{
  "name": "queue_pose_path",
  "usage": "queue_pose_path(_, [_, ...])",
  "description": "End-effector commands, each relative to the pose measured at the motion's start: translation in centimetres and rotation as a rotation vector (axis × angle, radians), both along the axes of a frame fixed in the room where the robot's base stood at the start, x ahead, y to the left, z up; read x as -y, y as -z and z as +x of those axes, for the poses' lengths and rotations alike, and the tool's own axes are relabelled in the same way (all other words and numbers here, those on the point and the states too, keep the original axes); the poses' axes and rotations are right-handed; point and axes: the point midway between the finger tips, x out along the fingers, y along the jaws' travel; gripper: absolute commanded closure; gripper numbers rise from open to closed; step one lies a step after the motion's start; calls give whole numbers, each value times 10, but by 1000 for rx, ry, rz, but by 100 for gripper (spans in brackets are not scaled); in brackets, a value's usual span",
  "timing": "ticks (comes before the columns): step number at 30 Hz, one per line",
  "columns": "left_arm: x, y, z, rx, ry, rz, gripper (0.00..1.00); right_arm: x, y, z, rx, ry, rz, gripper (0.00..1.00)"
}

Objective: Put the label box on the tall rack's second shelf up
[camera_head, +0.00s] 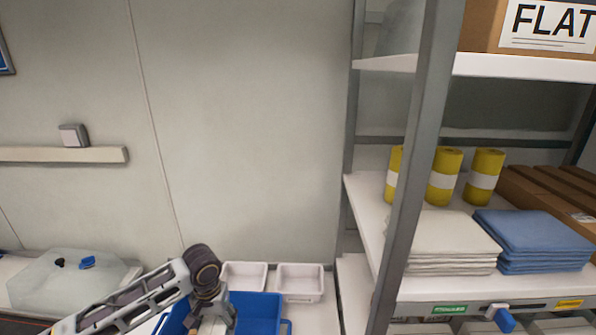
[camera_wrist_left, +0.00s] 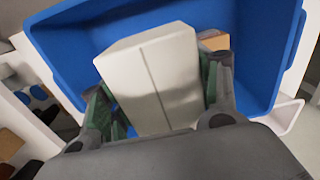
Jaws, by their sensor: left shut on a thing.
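In the left wrist view my left gripper (camera_wrist_left: 158,92) is shut on a pale grey-white box (camera_wrist_left: 155,65) with a seam down its face, which I take to be the label box. No writing shows on it. It is over a blue bin (camera_wrist_left: 270,45); whether it touches the bin is unclear. In the head view the gripper (camera_head: 214,326) is at the bottom edge, over the blue bin (camera_head: 262,310), and the box cannot be made out. The tall rack (camera_head: 418,150) stands at the right, with two shelves in view. My right gripper is not in view.
The rack's lower visible shelf (camera_head: 365,210) holds yellow rolls (camera_head: 443,175), white cloths (camera_head: 450,240), blue cloths (camera_head: 535,240) and brown boxes (camera_head: 550,195). The upper shelf (camera_head: 520,67) holds a "FLAT" carton (camera_head: 485,25). White trays (camera_head: 300,282) stand behind the bin.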

Motion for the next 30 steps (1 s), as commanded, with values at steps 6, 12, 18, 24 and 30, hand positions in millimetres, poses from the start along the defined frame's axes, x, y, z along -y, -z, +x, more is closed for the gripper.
queue_pose_path(6, [0, -11, 0, 0, 1, 0, 64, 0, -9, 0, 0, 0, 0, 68])
queue_pose_path(12, [0, -20, 0, -1, 1, 0, 64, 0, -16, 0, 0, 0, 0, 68])
queue_pose_path(18, [0, -7, 0, -1, 1, 0, 64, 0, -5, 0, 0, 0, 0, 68])
queue_pose_path(24, [0, 2, 0, -1, 0, 0, 64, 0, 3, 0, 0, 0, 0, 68])
queue_pose_path(30, [1, 20, -1, -2, 1, -1, 64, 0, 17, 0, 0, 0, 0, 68])
